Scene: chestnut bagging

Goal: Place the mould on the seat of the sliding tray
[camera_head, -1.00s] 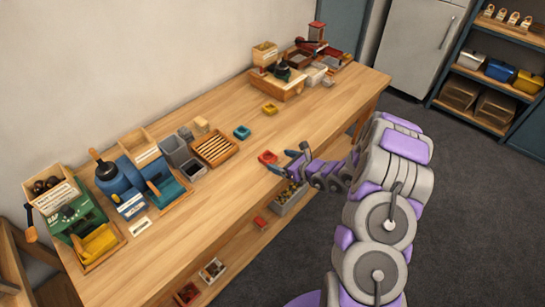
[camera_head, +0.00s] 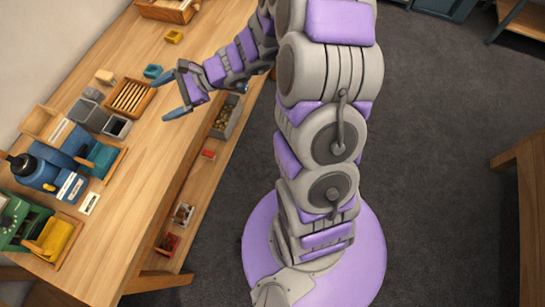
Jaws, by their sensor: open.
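A small teal square mould (camera_head: 152,71) lies on the bench just beyond my gripper (camera_head: 168,97). A yellow one (camera_head: 174,36) lies farther back. My gripper is open, its two blue fingers spread and pointing left over the bench, with nothing seen between them. A red mould is not visible on the benchtop now. On the left stands a blue press (camera_head: 38,172) with a teal sliding part (camera_head: 102,160) in its wooden base. A green machine (camera_head: 22,222) with a yellow sliding part (camera_head: 54,238) stands nearer. Which of these is the task's sliding tray I cannot tell.
A slatted wooden rack (camera_head: 130,97) and grey bins (camera_head: 88,114) stand between the press and my gripper. A white card (camera_head: 89,203) lies by the press. A lower shelf holds a bin (camera_head: 226,117) and a red item (camera_head: 208,155). The bench's front strip is clear.

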